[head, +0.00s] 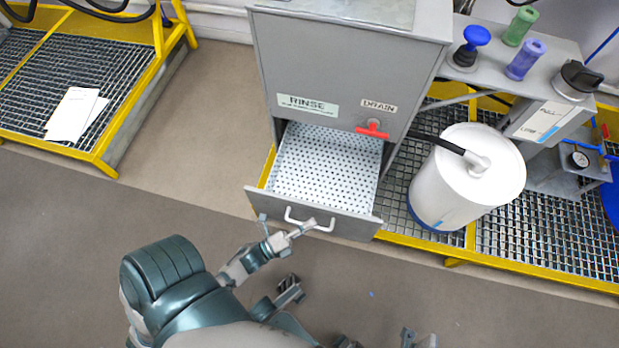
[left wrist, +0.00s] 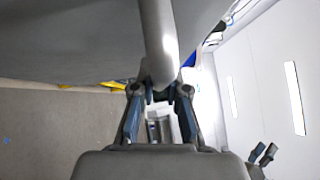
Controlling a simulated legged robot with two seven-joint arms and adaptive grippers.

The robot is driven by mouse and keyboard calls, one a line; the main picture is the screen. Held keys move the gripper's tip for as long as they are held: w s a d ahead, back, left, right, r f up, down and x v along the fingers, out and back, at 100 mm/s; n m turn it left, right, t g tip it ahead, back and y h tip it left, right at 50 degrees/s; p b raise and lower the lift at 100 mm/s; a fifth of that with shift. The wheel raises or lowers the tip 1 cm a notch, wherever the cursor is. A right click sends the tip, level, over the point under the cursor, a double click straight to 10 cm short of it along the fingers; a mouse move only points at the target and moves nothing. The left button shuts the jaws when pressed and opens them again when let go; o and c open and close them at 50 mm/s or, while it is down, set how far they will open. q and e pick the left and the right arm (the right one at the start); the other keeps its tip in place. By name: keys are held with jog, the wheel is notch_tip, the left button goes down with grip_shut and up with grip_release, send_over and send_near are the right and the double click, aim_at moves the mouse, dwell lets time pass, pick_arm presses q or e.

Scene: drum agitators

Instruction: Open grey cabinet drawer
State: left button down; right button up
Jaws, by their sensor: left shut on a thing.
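The grey cabinet (head: 345,70) stands at the top middle of the head view, with RINSE and DRAIN labels. Its drawer (head: 312,168) is pulled well out, showing a white perforated bottom. The drawer's grey front carries a pale bar handle (head: 318,227). My left gripper (head: 290,228) is at the left part of this handle and shut on it. In the left wrist view the handle (left wrist: 160,40) runs down between the fingertips of the left gripper (left wrist: 161,92). Parts of what seems my right gripper (head: 419,339) show at the bottom edge, mostly cut off.
A red drain valve (head: 373,129) sits above the drawer. A white drum (head: 465,180) stands close to the right on a yellow-edged grating (head: 510,228). Another grated platform (head: 95,95) with papers is at the left. The floor (head: 190,120) left of the cabinet is clear.

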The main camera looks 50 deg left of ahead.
pick_arm(q)
jog(key=shift+s+a+f, duration=0.15)
jog(key=shift+a+f, duration=0.05)
jog(key=shift+f, duration=0.05)
jog(key=c, duration=1.4)
grip_release()
jog(key=shift+o, duration=1.1)
jog(key=shift+r, duration=0.1)
jog(key=v, duration=1.2)
jog(key=shift+a, duration=0.1)
